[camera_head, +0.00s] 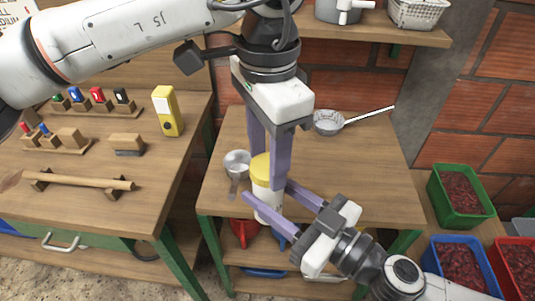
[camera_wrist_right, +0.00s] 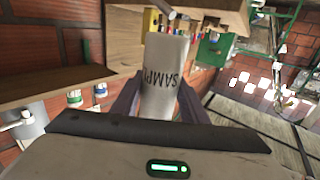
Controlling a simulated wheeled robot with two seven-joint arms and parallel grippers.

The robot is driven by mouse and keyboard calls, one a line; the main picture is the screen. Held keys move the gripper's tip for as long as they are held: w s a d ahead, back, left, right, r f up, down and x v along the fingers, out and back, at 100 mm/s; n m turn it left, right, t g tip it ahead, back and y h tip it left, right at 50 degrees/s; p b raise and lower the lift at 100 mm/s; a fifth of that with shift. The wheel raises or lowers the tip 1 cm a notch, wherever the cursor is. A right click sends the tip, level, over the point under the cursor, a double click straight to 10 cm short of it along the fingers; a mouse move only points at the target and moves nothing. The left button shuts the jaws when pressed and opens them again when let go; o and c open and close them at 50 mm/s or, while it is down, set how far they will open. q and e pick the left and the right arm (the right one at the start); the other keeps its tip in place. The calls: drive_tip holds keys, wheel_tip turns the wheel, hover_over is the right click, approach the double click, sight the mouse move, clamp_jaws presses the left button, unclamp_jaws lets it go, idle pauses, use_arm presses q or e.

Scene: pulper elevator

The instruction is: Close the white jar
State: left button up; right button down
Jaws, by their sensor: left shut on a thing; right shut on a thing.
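In the right wrist view the jar (camera_wrist_right: 164,75) shows dark lettering. A yellow lid (camera_head: 260,167) sits at its top; I cannot tell whether it is fully seated. My left gripper (camera_head: 267,172) points down from above, its fingers shut on the lid, one partly covering it. My right gripper (camera_head: 267,191) comes from the lower right and is shut around the jar body, with a finger on each side (camera_wrist_right: 157,103).
A metal scoop (camera_head: 237,163) lies close left of the jar. A strainer (camera_head: 328,122) lies at the back. A yellow device (camera_head: 167,111) stands on the left bench. Red and blue items sit on the shelf below. Crates (camera_head: 459,196) stand at the right. The table's right side is clear.

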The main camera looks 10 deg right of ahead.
use_arm(q)
drive_tip(key=o, duration=1)
drive_tip(key=shift+r, duration=2.3)
drive_tip(key=shift+c, duration=0.4)
